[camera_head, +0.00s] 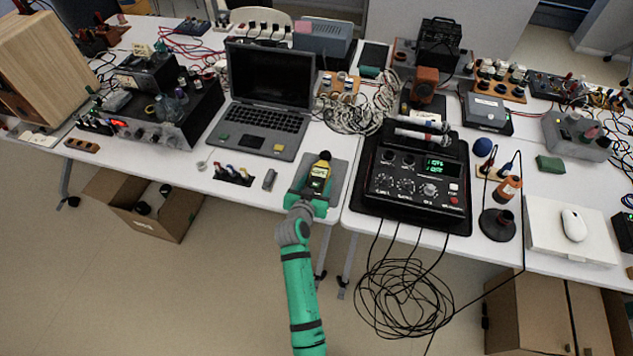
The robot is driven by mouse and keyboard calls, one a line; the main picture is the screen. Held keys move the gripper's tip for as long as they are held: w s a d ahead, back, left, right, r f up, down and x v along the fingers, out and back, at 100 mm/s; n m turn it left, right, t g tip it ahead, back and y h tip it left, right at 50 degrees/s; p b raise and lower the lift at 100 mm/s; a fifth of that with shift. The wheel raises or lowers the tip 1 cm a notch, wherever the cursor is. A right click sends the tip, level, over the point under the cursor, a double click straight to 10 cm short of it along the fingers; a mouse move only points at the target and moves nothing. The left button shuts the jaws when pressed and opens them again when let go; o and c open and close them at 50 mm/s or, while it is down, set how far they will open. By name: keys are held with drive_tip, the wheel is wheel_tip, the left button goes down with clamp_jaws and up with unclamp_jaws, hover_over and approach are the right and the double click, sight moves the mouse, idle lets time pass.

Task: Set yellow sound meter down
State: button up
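The yellow sound meter (319,173) with a black ball tip stands at the front edge of the left table, to the right of the laptop. It is over or on a grey mat (339,171); I cannot tell whether it touches the mat. My gripper (314,188), at the end of my green arm, is right at the meter, around its lower part. The fingers are small and partly hidden by the wrist, so whether they are shut on the meter is not clear.
A laptop (267,91) lies left of the meter, with small tools (232,173) in front of it. A black instrument box (418,183) stands close on the right table. A gap separates the two tables. A cable coil (403,290) hangs below.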

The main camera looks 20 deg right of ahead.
drive_tip(key=shift+o, duration=1.2)
